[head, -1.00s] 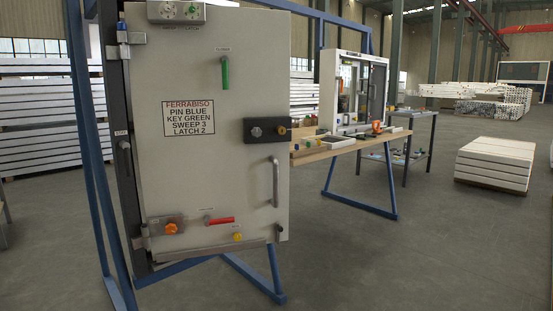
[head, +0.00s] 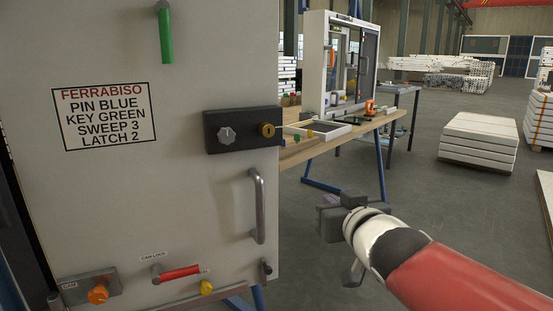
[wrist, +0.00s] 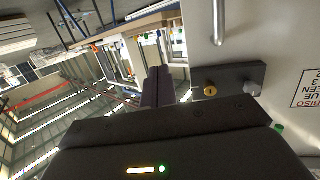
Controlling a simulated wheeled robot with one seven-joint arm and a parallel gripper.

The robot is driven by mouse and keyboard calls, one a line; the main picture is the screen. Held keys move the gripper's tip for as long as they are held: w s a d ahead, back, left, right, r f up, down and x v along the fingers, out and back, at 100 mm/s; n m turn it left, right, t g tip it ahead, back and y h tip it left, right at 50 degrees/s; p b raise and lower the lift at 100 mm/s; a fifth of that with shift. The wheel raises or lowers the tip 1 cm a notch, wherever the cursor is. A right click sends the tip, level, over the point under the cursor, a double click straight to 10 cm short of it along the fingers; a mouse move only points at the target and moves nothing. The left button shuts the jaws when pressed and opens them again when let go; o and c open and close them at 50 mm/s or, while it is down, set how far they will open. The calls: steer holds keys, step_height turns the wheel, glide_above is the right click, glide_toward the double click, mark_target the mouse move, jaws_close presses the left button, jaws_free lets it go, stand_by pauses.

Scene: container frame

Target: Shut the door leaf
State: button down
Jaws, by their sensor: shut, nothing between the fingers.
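The door leaf (head: 120,205) is a large off-white panel filling the left of the head view. It carries a label reading FERRABISO (head: 104,116), a vertical grey handle (head: 258,206) and a black lock block (head: 242,130) with a grey knob and a brass cylinder. Its right edge stands free, with no frame post visible against it. My gripper (head: 330,221) is to the right of the leaf, apart from the handle. In the wrist view its fingers (wrist: 157,86) are together and empty, with the leaf (wrist: 280,45) and handle (wrist: 218,22) to their right.
The leaf also bears a green lever (head: 165,36), a red lever (head: 180,272), an orange knob (head: 97,295) and a yellow knob (head: 206,287). A wooden workbench (head: 310,152) stands behind its right edge. A white stack (head: 479,142) is farther right; the floor between is open.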

mark_target(269, 155)
steer(key=w+a+r+y, duration=0.1)
steer(key=w+a, duration=0.3)
steer(key=w+a+r+n+y, duration=0.1)
steer(key=w+a, duration=0.3)
steer(key=w, duration=0.1)
steer(key=w+a+r+n+y, duration=0.1)
steer(key=w+a+y, duration=0.1)
steer(key=w+a, duration=0.1)
steer(key=shift+r+x, duration=0.25)
steer(key=shift+x, duration=0.75)
